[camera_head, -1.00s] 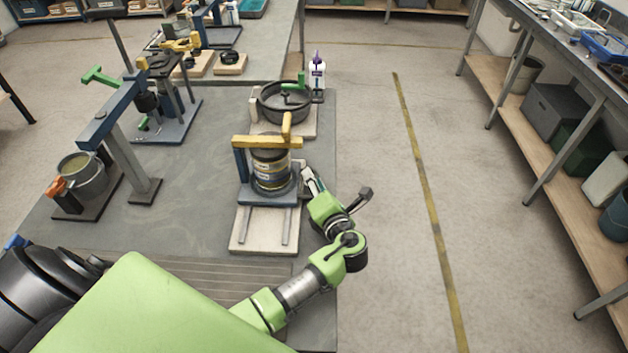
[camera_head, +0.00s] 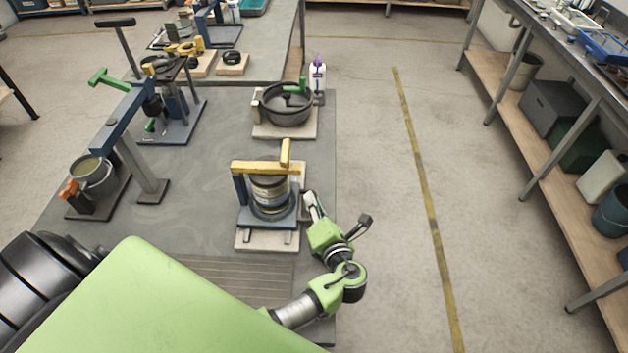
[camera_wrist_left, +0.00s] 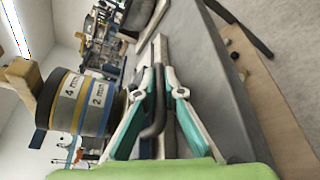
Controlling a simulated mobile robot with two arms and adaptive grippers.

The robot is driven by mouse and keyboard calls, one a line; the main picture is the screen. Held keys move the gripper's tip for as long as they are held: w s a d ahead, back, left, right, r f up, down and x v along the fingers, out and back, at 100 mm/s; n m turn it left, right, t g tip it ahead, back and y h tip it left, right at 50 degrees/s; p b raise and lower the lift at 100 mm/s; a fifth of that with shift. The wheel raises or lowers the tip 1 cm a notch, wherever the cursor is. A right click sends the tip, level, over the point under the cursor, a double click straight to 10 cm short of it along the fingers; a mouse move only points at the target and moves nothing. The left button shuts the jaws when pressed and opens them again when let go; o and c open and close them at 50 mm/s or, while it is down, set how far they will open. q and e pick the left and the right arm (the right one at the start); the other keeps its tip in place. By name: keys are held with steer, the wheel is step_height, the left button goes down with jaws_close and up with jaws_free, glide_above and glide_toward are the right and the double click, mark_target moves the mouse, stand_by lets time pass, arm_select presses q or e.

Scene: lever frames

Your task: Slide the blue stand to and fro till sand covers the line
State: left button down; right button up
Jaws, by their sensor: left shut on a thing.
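The blue stand (camera_head: 284,221) sits on a pale base board (camera_head: 252,241), near the board's front end. It carries a round sieve stack (camera_head: 270,190) under a yellow clamp bar (camera_head: 258,168). In the left wrist view the stack (camera_wrist_left: 88,103) shows bands marked "4 mm" and "2 mm". My left gripper (camera_head: 309,200) is at the stand's right side. In the left wrist view its teal fingers (camera_wrist_left: 158,76) are shut on a dark bar-like handle (camera_wrist_left: 155,112). Sand and the line cannot be made out. My right gripper is not in view.
A black round pan with a green handle (camera_head: 288,104) stands behind the stand, with a white bottle (camera_head: 317,78) beside it. A blue lever frame (camera_head: 125,112) with a grey bucket (camera_head: 93,174) stands to the left. The bench's right edge is close to my left gripper.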

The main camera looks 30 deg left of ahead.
arm_select(q)
steer(key=shift+s+d+p, duration=0.3)
steer(key=shift+s+d, duration=0.05)
steer(key=shift+s, duration=0.4)
steer(key=shift+f, duration=0.2)
steer(key=c, duration=2.2)
jaws_free()
steer(key=shift+o, duration=0.2)
steer(key=shift+s+r, duration=0.1)
steer(key=shift+r, duration=0.05)
steer(key=v, duration=1.2)
steer(key=shift+d, duration=0.15)
